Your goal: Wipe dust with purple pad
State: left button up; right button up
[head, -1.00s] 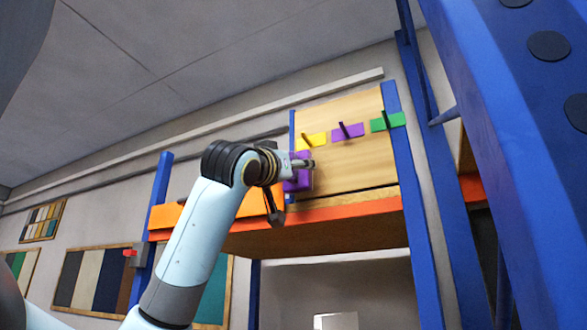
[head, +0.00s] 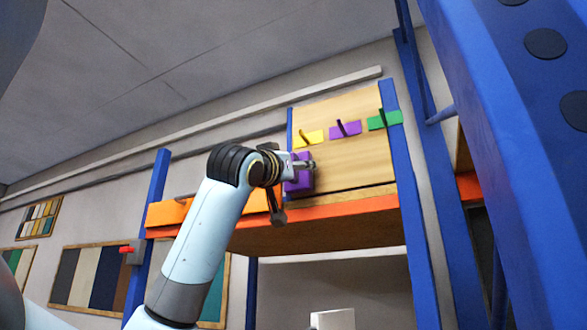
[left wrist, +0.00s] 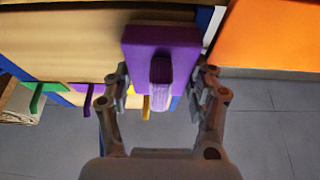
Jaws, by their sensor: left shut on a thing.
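My left gripper (left wrist: 162,78) is shut on the upright handle of a purple pad (left wrist: 160,38). The pad's broad block lies just beyond the fingertips. In the head view the purple pad (head: 301,184) is at the lower left of a wooden back panel (head: 350,160), above an orange shelf edge. My gripper partly covers it there. I cannot tell whether the pad touches the panel or shelf. No dust can be made out. My right gripper is in neither view.
Yellow (head: 309,138), purple (head: 346,129) and green (head: 385,120) plates with pegs are on the panel. Blue uprights (head: 408,190) stand at right. An orange box (head: 170,213) is left of my arm. A white object (head: 333,319) is below the shelf.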

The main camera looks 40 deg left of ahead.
aim_at(318, 166)
pick_arm(q)
jog(key=shift+d, duration=0.1)
jog(key=shift+w+d, duration=0.3)
jog(key=shift+d, duration=0.7)
jog(key=shift+w+d, duration=0.3)
jog(key=shift+d, duration=0.65)
jog(key=shift+a, duration=0.2)
jog(key=a+b, duration=0.1)
jog(key=a, duration=0.1)
jog(key=s+a+b, duration=0.1)
jog(key=shift+a, duration=0.4)
